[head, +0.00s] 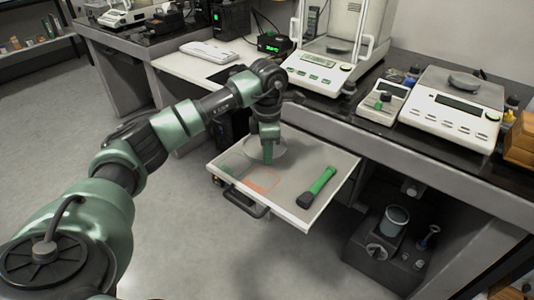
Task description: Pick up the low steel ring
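A low round grey ring (284,152) lies toward the back of the pulled-out drawer or shelf (296,207); it looks like the steel ring. My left gripper (267,160) points straight down over it, and its fingers hide part of the ring. I cannot tell whether the fingers touch the ring, or whether they are open or shut. My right gripper is not in view.
A green and black flashlight-like tool (318,186) lies to the right on the same surface. A reddish marked patch (262,183) is in front of the ring. Balances (455,105) stand on the dark bench behind. A grey machine (385,250) stands below right.

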